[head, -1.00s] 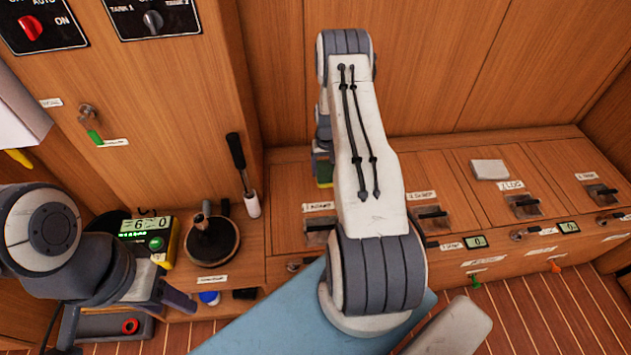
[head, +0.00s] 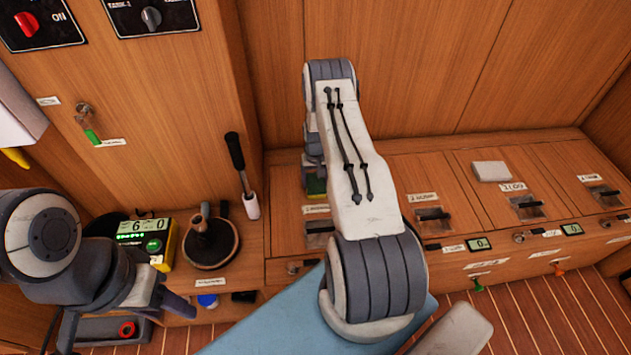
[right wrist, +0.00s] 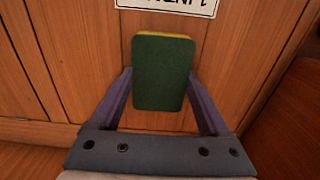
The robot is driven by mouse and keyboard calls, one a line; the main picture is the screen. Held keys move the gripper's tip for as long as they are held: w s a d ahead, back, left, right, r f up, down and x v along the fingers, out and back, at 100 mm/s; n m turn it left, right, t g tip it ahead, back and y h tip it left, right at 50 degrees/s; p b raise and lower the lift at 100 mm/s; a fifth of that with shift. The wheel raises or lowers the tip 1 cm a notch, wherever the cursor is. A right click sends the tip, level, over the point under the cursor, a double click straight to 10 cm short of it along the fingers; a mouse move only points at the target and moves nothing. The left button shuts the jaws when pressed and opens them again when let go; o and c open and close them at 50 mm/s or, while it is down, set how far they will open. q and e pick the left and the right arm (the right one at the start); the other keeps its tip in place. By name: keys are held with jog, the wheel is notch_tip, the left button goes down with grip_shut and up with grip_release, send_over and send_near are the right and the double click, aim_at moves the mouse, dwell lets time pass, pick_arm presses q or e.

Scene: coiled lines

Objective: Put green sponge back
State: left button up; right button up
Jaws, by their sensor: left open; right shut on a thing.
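The green sponge (right wrist: 163,72), with a yellow edge, is between the two fingers of my right gripper (right wrist: 160,88) in the right wrist view. The fingers are shut on its sides. A wooden surface with a white label lies behind the sponge. In the head view only a small green and yellow part of the sponge (head: 317,188) shows below the end of my right arm, just above the left label on the bench top. Whether it touches the wood cannot be told. My left gripper (head: 125,316) is open and empty at the lower left.
A wooden bench (head: 460,180) with latched lids runs along the back wall. A round dark pot (head: 212,250), a black-handled tool (head: 236,155) and a yellow meter (head: 168,245) stand left of it. A grey tray holds a red ring (head: 127,329). A white block (head: 491,171) lies on the bench.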

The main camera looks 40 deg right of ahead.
aim_at(315, 182)
jog(key=o, duration=1)
jog(key=shift+o, duration=0.2)
jog(key=shift+r+p, duration=0.35)
notch_tip(315, 182, up, 12)
jog(key=p, duration=0.2)
jog(key=shift+f, duration=0.2)
